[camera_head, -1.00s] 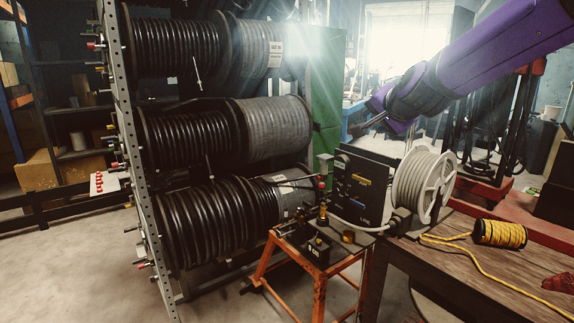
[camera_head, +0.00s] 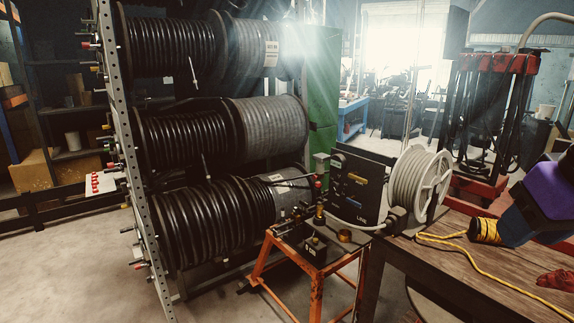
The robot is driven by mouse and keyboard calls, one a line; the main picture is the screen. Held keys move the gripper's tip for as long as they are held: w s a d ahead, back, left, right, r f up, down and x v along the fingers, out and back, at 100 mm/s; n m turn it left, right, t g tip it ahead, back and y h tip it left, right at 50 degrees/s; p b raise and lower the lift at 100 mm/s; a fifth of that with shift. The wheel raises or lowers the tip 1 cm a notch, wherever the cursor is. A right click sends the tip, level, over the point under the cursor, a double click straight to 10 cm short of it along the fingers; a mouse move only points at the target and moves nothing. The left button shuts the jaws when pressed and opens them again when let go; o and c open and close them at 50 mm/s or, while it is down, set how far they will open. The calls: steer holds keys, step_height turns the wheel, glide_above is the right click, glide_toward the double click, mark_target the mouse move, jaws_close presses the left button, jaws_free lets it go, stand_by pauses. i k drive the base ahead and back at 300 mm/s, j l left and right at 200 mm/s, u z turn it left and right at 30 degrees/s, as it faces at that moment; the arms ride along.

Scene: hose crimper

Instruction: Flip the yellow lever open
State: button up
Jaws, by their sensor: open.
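The black machine (camera_head: 343,170) stands in the middle, behind the orange stand. A small yellow piece (camera_head: 355,180) shows on its front panel. I cannot tell whether it is the lever or a label, or whether it is open or shut. A thin rod with a red end (camera_head: 318,184) is at the panel's left. My arm (camera_head: 538,208), purple and dark, is low at the right edge, far to the right of the machine. It covers part of the yellow rope spool. My gripper's fingers cannot be made out.
The orange stand (camera_head: 316,285) carries a black block (camera_head: 315,247) and brass fittings. A white hose reel (camera_head: 425,185) stands right of the machine. The yellow rope spool (camera_head: 485,229) lies on the wooden bench (camera_head: 440,285). A rack of large black hose reels (camera_head: 180,135) fills the left.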

mark_target(353, 175)
steer(key=i+j, duration=0.1)
steer(key=j, duration=0.85)
steer(key=i+j, duration=0.3)
steer(key=i+z, duration=0.05)
